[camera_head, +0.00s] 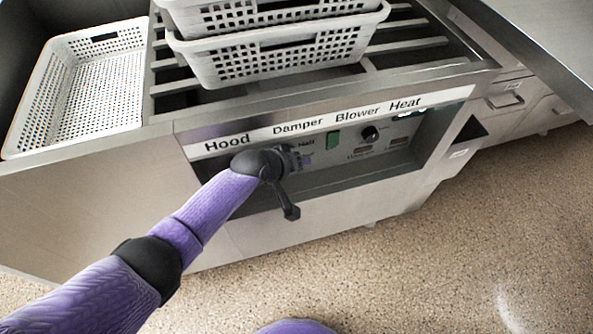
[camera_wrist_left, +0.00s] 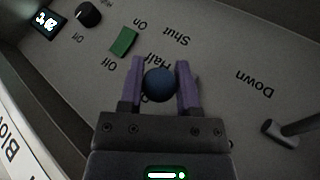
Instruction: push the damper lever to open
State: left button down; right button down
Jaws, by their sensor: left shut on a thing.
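The control panel (camera_head: 350,150) is on the front of the steel counter, under a strip (camera_head: 330,123) reading Hood, Damper, Blower, Heat. My left gripper (camera_head: 304,160) is at the panel below the word Damper. In the left wrist view, its two purple fingers (camera_wrist_left: 160,88) are shut on the round dark knob (camera_wrist_left: 159,86) of the damper lever, one on each side. The knob is in front of the word Half, with Shut printed close by. The lever's shaft is hidden behind the knob. My right gripper is not in view.
A green switch (camera_wrist_left: 123,41) and a black dial (camera_wrist_left: 88,14) sit beside the damper. Another lever (camera_wrist_left: 280,132) stands near the word Down. White perforated baskets (camera_head: 270,62) are stacked on the slatted counter, and another basket (camera_head: 125,62) is at left.

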pick_arm(q)
jog(key=shift+w+r, duration=0.3)
jog(key=shift+c, duration=1.4)
grip_release()
jog(key=shift+f, duration=0.15)
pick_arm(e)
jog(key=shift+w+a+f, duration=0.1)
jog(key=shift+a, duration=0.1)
pick_arm(q)
jog(key=shift+s+a, duration=0.1)
jog(key=shift+s+a+r+p, duration=0.15)
jog(key=shift+a+r+p, duration=0.1)
jog(key=shift+r+p, duration=0.55)
jog(key=s+a+p, duration=0.4)
jog(key=s+a, duration=0.3)
jog(key=s, duration=0.2)
jog(key=shift+s+a+f, duration=0.25)
jog(key=shift+s+f, duration=0.05)
jog(key=shift+f, duration=0.05)
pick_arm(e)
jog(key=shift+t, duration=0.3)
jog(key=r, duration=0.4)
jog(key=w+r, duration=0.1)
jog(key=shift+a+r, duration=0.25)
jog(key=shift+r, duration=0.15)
